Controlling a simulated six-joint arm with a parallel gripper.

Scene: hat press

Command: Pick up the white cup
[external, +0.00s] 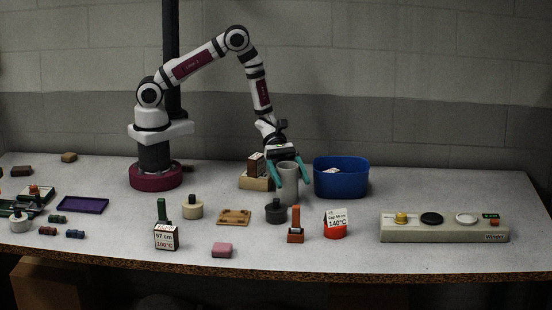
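The white cup (289,190) looks light grey in this light and stands upright on the table, right of the middle. My gripper (289,174) points down over it, with one teal finger at each side of the cup's upper part. The fingers are spread about the cup's width. I cannot tell whether they touch it. The cup's top edge is partly hidden by the gripper.
A blue bin (341,179) stands just right of the cup. A dark round weight (275,212) and an orange-brown stamp (296,226) are close in front. A wooden block (256,182) lies behind left. A beige control panel (444,230) sits at the right.

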